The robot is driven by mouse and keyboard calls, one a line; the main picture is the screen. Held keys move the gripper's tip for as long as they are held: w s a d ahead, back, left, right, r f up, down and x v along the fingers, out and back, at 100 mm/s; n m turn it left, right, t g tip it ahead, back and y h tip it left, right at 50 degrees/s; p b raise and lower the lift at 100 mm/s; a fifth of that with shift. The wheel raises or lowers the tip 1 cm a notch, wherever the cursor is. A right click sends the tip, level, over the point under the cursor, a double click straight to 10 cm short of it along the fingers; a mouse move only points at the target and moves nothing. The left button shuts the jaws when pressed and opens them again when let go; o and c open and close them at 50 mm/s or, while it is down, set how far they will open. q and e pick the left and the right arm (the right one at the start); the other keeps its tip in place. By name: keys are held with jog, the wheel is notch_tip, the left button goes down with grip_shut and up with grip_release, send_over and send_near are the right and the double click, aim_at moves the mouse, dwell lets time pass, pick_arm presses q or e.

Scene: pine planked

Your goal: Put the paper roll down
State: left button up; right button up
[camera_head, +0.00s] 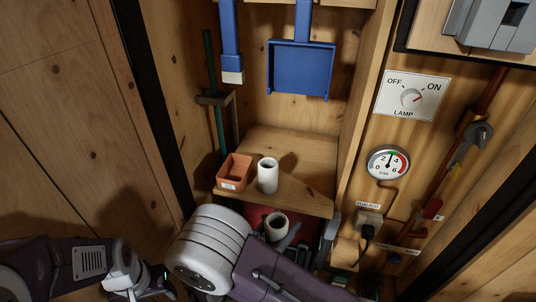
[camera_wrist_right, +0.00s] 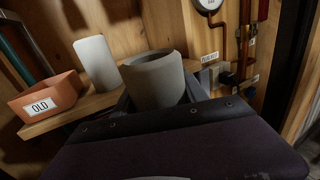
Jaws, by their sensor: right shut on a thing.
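A hollow, pale paper roll (camera_head: 276,226) is held upright in my right gripper (camera_head: 284,234), in front of the wooden shelf (camera_head: 302,190) and below its level in the head view. In the right wrist view the held roll (camera_wrist_right: 155,82) stands large in the middle, with the jaws partly hidden behind the wrist body. A second white roll (camera_head: 267,176) stands upright on the shelf; it also shows in the wrist view (camera_wrist_right: 97,63). Part of my left arm shows at the lower left, but its jaws cannot be made out.
An orange box (camera_head: 233,174) labelled OLD (camera_wrist_right: 40,106) stands on the shelf, left of the white roll. The shelf's right part is clear. A blue dustpan (camera_head: 301,70) and a brush hang above. A gauge (camera_head: 388,163), lamp switch (camera_head: 411,97) and pipes line the right wall.

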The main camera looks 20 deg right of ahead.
aim_at(282, 216)
jog(key=r+p, duration=0.1)
jog(key=r, duration=0.1)
jog(key=r+p, duration=0.1)
jog(key=r, duration=0.2)
jog(key=r+p, duration=0.1)
jog(key=r, duration=0.1)
jog(key=shift+s+a+r+p, duration=0.3)
jog(key=shift+r+p, duration=0.05)
pick_arm(q)
notch_tip(282, 216, up, 6)
pick_arm(e)
jog(key=shift+f, duration=0.1)
jog(key=p+x, duration=0.1)
jog(key=x, duration=1.7)
jog(key=shift+f, duration=0.1)
pick_arm(q)
jog(key=shift+r, duration=0.45)
pick_arm(e)
jog(key=shift+f, duration=1.8)
jog(key=shift+f+b, duration=0.1)
jog(key=shift+b, duration=0.2)
jog(key=o, duration=1.4)
pick_arm(q)
jog(key=shift+f, duration=0.1)
